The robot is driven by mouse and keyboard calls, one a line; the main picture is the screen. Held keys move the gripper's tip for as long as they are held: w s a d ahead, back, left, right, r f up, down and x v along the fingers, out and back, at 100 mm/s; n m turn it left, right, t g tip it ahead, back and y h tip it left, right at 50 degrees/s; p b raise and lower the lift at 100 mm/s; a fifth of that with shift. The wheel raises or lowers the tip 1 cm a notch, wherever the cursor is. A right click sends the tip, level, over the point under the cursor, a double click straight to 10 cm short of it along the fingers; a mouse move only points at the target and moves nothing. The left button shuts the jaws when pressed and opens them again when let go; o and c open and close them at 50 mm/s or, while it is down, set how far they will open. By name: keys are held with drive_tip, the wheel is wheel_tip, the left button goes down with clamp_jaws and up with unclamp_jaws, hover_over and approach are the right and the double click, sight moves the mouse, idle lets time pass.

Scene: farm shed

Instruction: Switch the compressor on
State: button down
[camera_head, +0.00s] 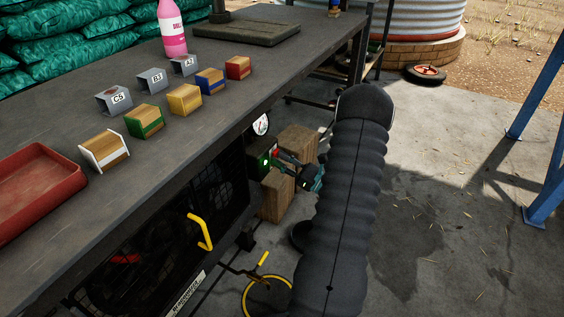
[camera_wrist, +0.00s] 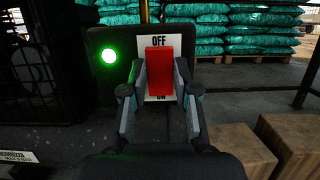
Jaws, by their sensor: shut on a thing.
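The compressor (camera_head: 165,245) is a dark, mesh-fronted unit under the workbench, with a yellow handle (camera_head: 201,232). Its switch box (camera_wrist: 108,82) carries a red switch lever (camera_wrist: 159,68) on a white plate marked OFF above and ON below. The OFF mark shows clear; the ON mark is partly covered. A round green lamp (camera_wrist: 109,56) glows left of the lever. My gripper (camera_wrist: 160,80) is shut on the red lever, one finger on each side. In the head view my gripper (camera_head: 305,172) is at the box, and the lever is hard to make out.
Wooden blocks (camera_head: 297,145) stand on the floor close by my gripper, also low right in the wrist view (camera_wrist: 242,150). The workbench (camera_head: 215,125) overhangs the compressor and holds a red tray, small blocks and a pink bottle. A yellow-rimmed wheel (camera_head: 268,298) lies low.

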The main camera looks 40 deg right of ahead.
drive_tip(key=c, duration=0.9)
unclamp_jaws()
drive_tip(key=v, duration=1.2)
